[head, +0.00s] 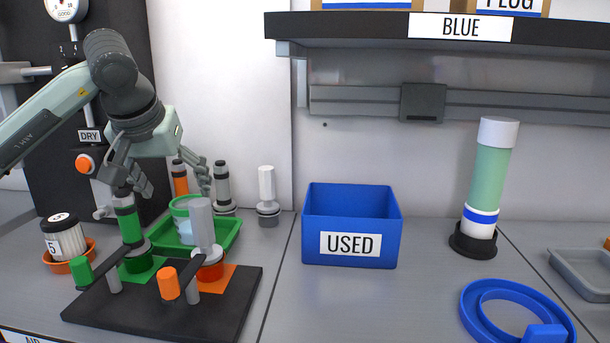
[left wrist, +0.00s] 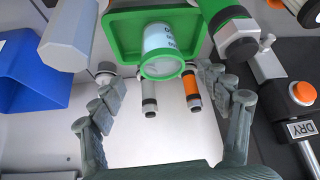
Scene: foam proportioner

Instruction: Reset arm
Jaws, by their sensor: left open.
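My left gripper (head: 162,180) is open above the back of the black base plate (head: 150,318). Its two fingers (left wrist: 163,98) also show spread and empty in the left wrist view. In the head view, a green-banded cylinder (head: 130,226) stands near the left finger, on a green square; whether they touch I cannot tell. A grey cylinder (head: 200,222) stands on an orange square at the right of the plate. Green (head: 82,271) and orange (head: 168,283) knobs are at the plate's front. My right gripper is not in view.
A blue USED box (head: 312,223), a green-white cylinder (head: 490,170) in a black holder and a blue ring (head: 472,300) are to the right. A shelf (head: 360,29) hangs above. A black panel stands behind my arm.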

